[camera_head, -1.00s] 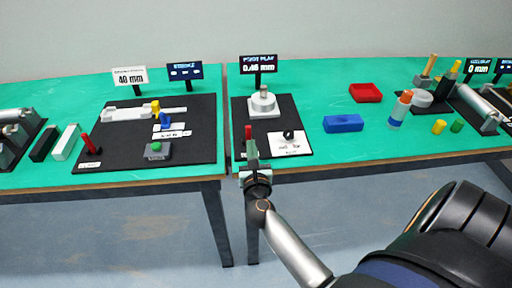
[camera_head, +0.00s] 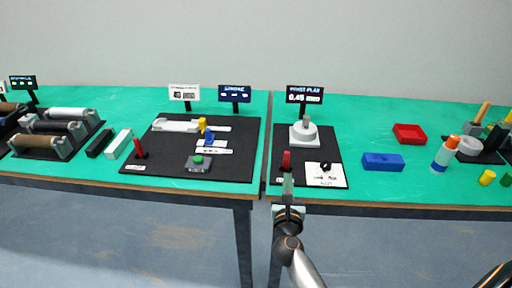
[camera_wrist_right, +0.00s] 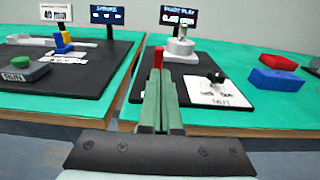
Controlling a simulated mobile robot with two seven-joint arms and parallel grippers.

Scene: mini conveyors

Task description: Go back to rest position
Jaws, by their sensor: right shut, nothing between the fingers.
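My right gripper (camera_head: 287,190) is shut and empty. In the head view it stands upright in front of the right table's front edge, with its tips overlapping the lower end of a red lever (camera_head: 286,160) on a black mat (camera_head: 324,146). In the right wrist view the closed fingers (camera_wrist_right: 160,85) point away at the same mat, and the red lever (camera_wrist_right: 158,57) shows just behind their tips. I cannot tell whether the tips touch it. My left gripper is not in view.
The mat also bears a white pivot device (camera_head: 304,134) and a white card with a black knob (camera_head: 326,175). A blue bin (camera_head: 383,162) and red tray (camera_head: 410,133) lie to the right. The left table holds another black mat (camera_head: 235,171). A narrow gap separates the tables.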

